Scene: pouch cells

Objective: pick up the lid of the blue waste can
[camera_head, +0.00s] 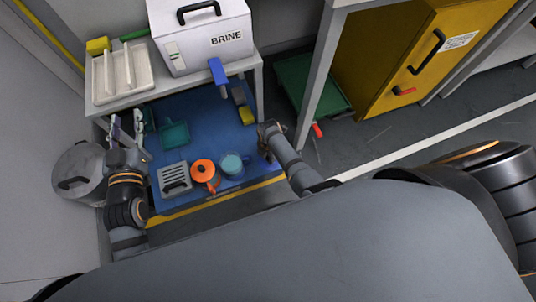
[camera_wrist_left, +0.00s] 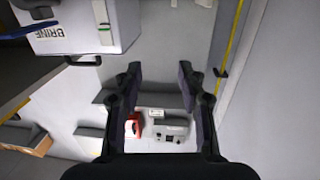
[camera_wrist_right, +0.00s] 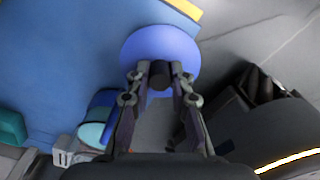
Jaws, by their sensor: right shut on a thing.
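The lid (camera_wrist_right: 160,45) is a round blue disc with a dark knob in the right wrist view. My right gripper (camera_wrist_right: 160,74) is shut on the knob. In the head view my right gripper (camera_head: 266,138) is right of the blue waste can (camera_head: 232,164); I cannot make out the lid there. The can is open at the top and shows a light cyan inside. Part of it also shows in the right wrist view (camera_wrist_right: 94,118), left of the fingers. My left gripper (camera_head: 126,130) is open and empty at the left, its fingers apart in the left wrist view (camera_wrist_left: 160,75).
An orange-red can (camera_head: 203,171) and a grey slotted box (camera_head: 174,179) stand left of the blue can. A teal dustpan (camera_head: 174,134) lies behind on the blue mat (camera_head: 205,115). A white BRINE box (camera_head: 205,45) sits on the bench behind. A round metal bin (camera_head: 80,160) is far left.

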